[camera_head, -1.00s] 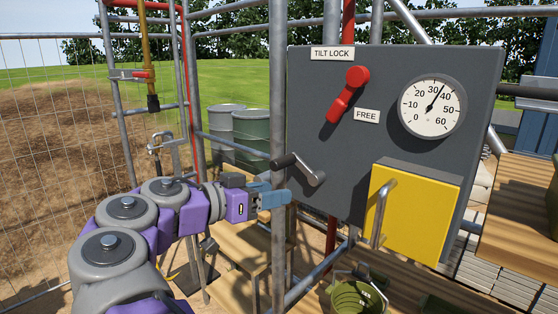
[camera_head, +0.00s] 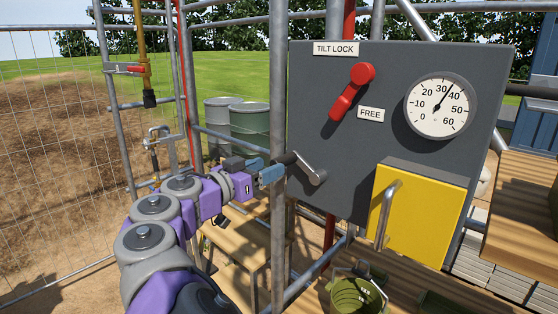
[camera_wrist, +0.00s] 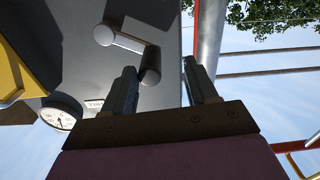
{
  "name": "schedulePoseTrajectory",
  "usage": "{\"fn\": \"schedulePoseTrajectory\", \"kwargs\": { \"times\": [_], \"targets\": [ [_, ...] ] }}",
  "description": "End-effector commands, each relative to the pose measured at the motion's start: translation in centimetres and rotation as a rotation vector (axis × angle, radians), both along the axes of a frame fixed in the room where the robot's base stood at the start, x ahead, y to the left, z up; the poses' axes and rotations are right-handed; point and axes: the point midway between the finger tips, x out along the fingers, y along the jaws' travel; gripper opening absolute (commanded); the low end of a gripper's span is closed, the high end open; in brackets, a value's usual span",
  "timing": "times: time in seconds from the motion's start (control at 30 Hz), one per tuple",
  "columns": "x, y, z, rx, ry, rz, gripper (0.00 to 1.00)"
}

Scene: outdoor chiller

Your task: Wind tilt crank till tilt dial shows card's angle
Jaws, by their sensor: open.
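The tilt crank (camera_head: 310,171) is on the lower left of the dark grey panel, its dark handle (camera_head: 286,159) pointing left. My gripper (camera_head: 272,171) is open, close to this handle and partly behind a scaffold pole. In the wrist view, the crank handle (camera_wrist: 151,68) shows between the fingertips of my gripper (camera_wrist: 162,74), nearer the left finger; I cannot tell whether they touch. The tilt dial (camera_head: 440,106) is at the panel's upper right, its needle between 30 and 40. It also shows in the wrist view (camera_wrist: 61,113). I see no angle card.
The red tilt lock lever (camera_head: 350,94) slants down-left beside the FREE label (camera_head: 371,115). A yellow box (camera_head: 418,214) with a metal handle juts from the panel. The upright scaffold pole (camera_head: 278,100) stands close to my gripper. A green bucket (camera_head: 357,298) is below.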

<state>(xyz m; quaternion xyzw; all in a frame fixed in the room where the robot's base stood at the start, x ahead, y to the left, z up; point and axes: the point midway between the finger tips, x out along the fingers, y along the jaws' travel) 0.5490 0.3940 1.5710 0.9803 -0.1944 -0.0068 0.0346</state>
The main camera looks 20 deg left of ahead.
Motion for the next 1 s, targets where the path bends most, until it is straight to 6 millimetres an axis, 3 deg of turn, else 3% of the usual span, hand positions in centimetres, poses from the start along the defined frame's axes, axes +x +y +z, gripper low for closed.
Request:
{"fn": "schedulePoseTrajectory", "kwargs": {
  "times": [0.1,0.3,0.7,1.0],
  "targets": [
    [2.1,-1.4,0.1,0.001,0.004,-0.001,0.55],
    [4.1,-3.0,0.3,0.007,0.002,-0.001,0.55],
    [4.5,-2.0,0.1,0.0,-0.001,-0.001,0.55],
    [4.6,-2.6,0.2,0.002,0.0,0.001,0.26]
  ]
}}
